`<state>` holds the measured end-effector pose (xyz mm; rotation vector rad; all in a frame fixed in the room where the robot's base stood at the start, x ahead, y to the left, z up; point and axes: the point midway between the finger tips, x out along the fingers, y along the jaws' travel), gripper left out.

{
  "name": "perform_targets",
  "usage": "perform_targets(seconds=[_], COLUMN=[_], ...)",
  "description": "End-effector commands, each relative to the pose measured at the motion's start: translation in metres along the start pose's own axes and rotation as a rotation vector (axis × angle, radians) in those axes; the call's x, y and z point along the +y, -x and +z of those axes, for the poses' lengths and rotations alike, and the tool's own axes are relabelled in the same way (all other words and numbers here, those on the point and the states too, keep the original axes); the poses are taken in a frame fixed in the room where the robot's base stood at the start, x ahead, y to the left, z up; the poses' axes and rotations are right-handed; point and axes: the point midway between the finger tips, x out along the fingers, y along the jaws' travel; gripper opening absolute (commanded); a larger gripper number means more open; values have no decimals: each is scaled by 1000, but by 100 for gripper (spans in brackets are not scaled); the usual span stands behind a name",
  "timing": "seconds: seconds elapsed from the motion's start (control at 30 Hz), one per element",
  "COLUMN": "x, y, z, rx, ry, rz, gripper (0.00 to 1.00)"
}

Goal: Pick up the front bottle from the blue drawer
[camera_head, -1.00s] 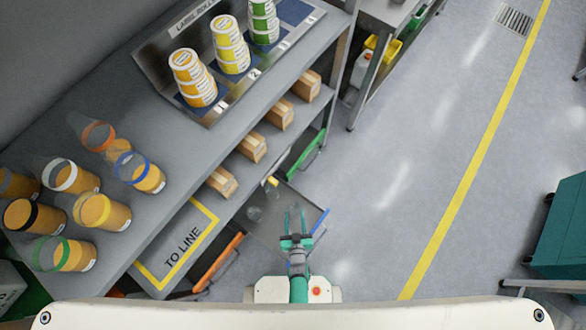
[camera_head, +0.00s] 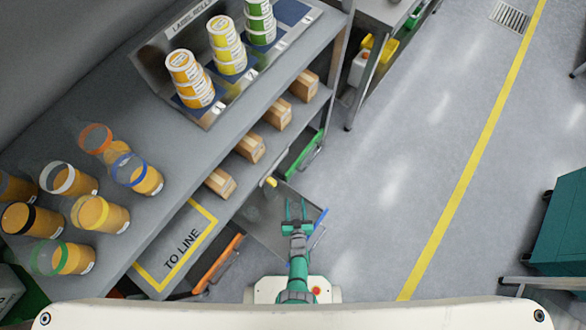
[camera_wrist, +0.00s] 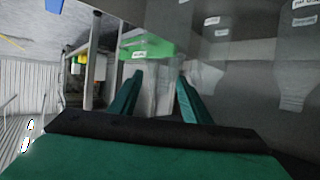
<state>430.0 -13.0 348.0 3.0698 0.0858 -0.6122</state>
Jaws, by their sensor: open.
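The pulled-out drawer with a blue handle (camera_head: 319,229) is below the shelf, left of and under my gripper in the head view. A clear bottle (camera_head: 252,213) stands in it, faint against the grey floor of the drawer. A yellow cap or top (camera_head: 271,182) shows at its far end. My gripper (camera_head: 295,208) is open over the drawer's right part, apart from that bottle in the head view. In the wrist view, a pale translucent shape, perhaps a bottle (camera_wrist: 151,98), shows between the two green fingers (camera_wrist: 160,76); contact cannot be told. More clear labelled bottles (camera_wrist: 205,72) show at right.
A green-handled drawer (camera_head: 302,155) lies beyond, also seen as a green front in the wrist view (camera_wrist: 146,46). An orange-handled drawer (camera_head: 217,264) is nearer. Cardboard boxes (camera_head: 250,149) line the shelf above. Open floor (camera_head: 400,190) lies to the right.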

Motion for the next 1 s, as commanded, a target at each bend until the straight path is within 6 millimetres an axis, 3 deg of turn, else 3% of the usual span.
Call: perform_targets(seconds=[0.07,0.1,0.27,0.77,1.0], x=[1,1,-2,-5,-3], y=[0,0,0,1,6], z=[0,0,0,-3,-14], rx=[0,0,0,1,1], ry=[-1,-1,2,5,6], rz=[2,2,-5,-11,-8], gripper=[43,38,0,0,0])
